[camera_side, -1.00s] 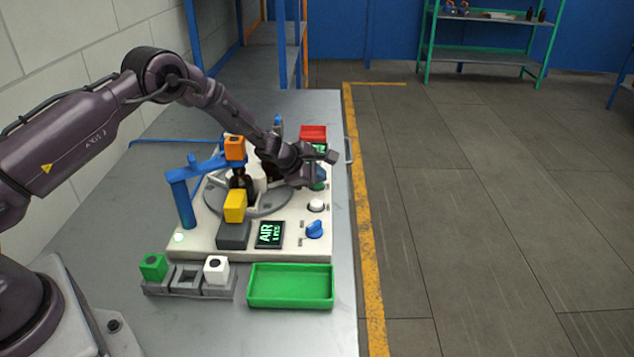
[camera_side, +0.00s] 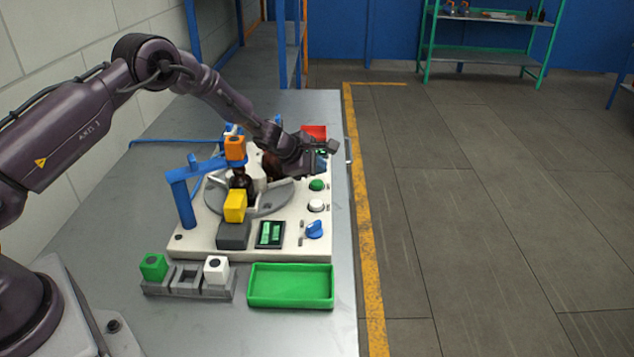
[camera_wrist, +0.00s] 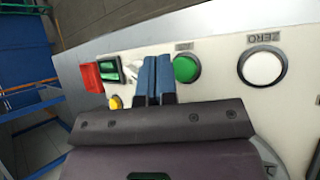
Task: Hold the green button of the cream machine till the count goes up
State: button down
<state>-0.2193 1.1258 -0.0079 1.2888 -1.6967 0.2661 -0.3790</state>
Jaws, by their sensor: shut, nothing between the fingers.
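The cream machine (camera_side: 205,240) stands on the grey bench. Its green button (camera_side: 316,185) is uncovered in the side view, above a white button (camera_side: 316,205). In the wrist view the green button (camera_wrist: 186,68) lies just right of my gripper (camera_wrist: 155,72). My gripper's blue fingers are together and empty; they look beside the button, not on it. How high the fingertips are above the panel I cannot tell. The display (camera_side: 270,234) shows green bar-like shapes that I cannot read as a count.
A blue knob (camera_side: 315,229) sits at the machine's front right. A dark amber bottle (camera_side: 240,184) stands on the round table under the blue arm bracket (camera_side: 180,200). A green tray (camera_side: 290,300) and a block rack (camera_side: 187,281) lie in front. A red tray (camera_wrist: 91,77) is beyond my fingers.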

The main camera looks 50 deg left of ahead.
aim_at(318, 184)
jog(key=shift+r, duration=2.15)
jog(key=s+d+f+m, duration=0.1)
jog(key=s+f+m+g+h, duration=0.1)
jog(key=m, duration=0.1)
jog(key=shift+s+d, duration=0.25)
jog(key=shift+d, duration=0.15)
jog(key=shift+s+d+r+m+g+h, duration=0.2)
jog(key=shift+s+d+m, duration=0.1)
jog(key=shift+s+m, duration=0.25)
jog(key=shift+s+d+r+m+g+h, duration=0.1)
jog(key=shift+s+d+m+g+h, duration=0.15)
jog(key=shift+s+m, duration=0.25)
jog(key=s+d+r+m+y, duration=0.1)
jog(key=s+r+m, duration=0.5)
jog(key=s, duration=0.6)
jog(key=s+d+r+m+g+y, duration=0.1)
jog(key=s+d+r+m, duration=0.2)
jog(key=s+r+m, duration=0.4)
jog(key=s+d+r+m+y, duration=0.1)
jog(key=s+r+m, duration=0.6)
jog(key=s+r, duration=0.5)
jog(key=shift+s+d+r, duration=0.15)
jog(key=shift+s+d, duration=0.25)
jog(key=shift+s, duration=2.6)
